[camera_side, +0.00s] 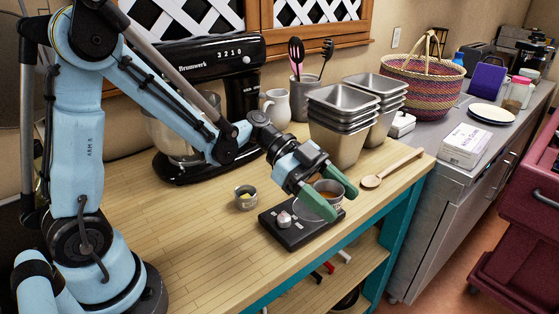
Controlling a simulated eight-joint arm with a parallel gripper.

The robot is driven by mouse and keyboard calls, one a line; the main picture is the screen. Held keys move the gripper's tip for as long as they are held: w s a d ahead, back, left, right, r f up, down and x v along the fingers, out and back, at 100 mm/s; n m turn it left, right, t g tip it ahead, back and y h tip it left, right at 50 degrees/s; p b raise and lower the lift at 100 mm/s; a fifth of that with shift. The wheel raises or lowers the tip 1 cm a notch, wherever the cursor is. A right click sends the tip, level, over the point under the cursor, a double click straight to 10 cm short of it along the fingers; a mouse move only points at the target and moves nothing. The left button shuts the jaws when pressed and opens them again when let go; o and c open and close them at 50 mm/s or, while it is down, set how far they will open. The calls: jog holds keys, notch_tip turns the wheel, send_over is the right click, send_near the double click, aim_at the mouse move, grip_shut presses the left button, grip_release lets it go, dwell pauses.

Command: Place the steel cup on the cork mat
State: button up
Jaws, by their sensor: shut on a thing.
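My gripper (342,204), with green fingers, is shut on a small grey metal cup (329,188), which looks like the steel cup. A finger lies on each side of it, and its brownish inside shows at the top. It is at the right end of a black flat device (297,238), like a scale; I cannot tell whether it touches the device or hangs above it. I cannot make out a cork mat in this view; the arm and gripper hide part of the wooden top.
A wooden spoon (392,170), stacked steel pans (338,140), a white jug (277,106) and a black mixer (213,57) stand behind. The wooden top's front left (205,265) is clear.

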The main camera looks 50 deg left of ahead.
jog(key=w+a+f, duration=0.2)
jog(key=a, duration=0.1)
jog(key=w+a+f, duration=0.2)
jog(key=a, duration=0.1)
jog(key=w+a+f, duration=0.3)
jog(key=shift+a, duration=0.2)
jog(key=shift+f, duration=1.8)
jog(key=shift+f, duration=0.2)
jog(key=o, duration=1.2)
jog(key=shift+a, duration=0.1)
